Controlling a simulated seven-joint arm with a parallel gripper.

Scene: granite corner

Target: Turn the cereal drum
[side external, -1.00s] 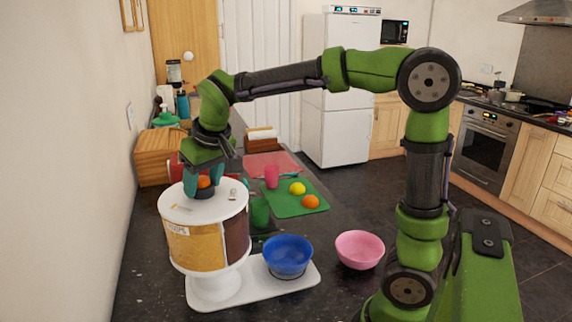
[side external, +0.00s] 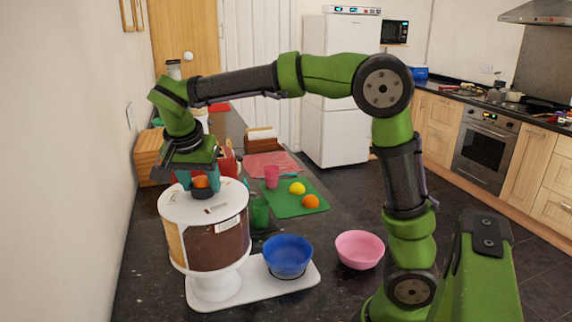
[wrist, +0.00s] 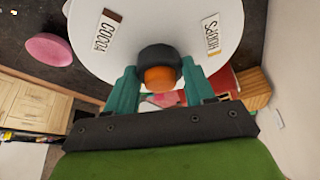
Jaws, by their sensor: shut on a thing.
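The cereal drum (side external: 216,248) is a white-topped cylinder on a white pedestal. Its dark brown section faces the side camera, with a strip of tan section at its left. My gripper (side external: 199,184) is above the drum's lid, shut on the orange-and-black knob (side external: 201,188) at its top. In the wrist view the teal fingers (wrist: 158,90) stand either side of the knob (wrist: 159,66). The white lid (wrist: 165,18) there carries labels reading COCOA and what looks like HOOPS. A blue bowl (side external: 288,254) sits on the white base beside the pedestal.
A pink bowl (side external: 360,249) stands right of the base. A wooden box (side external: 147,155) stands by the left wall.

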